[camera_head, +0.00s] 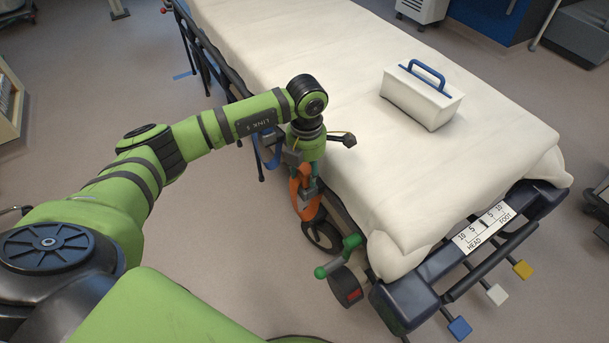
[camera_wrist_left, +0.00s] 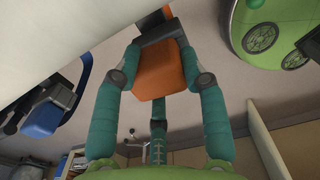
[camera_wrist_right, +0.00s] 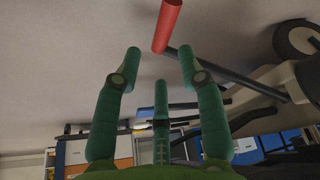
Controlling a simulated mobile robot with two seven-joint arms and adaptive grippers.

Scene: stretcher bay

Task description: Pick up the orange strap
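The orange strap (camera_head: 299,196) hangs at the near side of the stretcher (camera_head: 350,60), with a grey buckle part on it. My left gripper (camera_head: 306,172) reaches down to it from above, partly hidden by its own wrist. In the left wrist view, the orange strap (camera_wrist_left: 160,72) and its dark end piece lie between the two green fingers (camera_wrist_left: 161,52). The fingers stand apart, about as wide as those of my right gripper; whether they touch the strap is unclear. My right gripper (camera_wrist_right: 159,58) is open and empty, and is not visible in the head view.
A blue strap (camera_head: 267,152) hangs beside the orange one. A green-handled lever (camera_head: 338,257) and a wheel (camera_head: 322,236) are close by. A white box with a blue handle (camera_head: 421,98) sits on the mattress. A red bar (camera_wrist_right: 168,25) is ahead of my right gripper.

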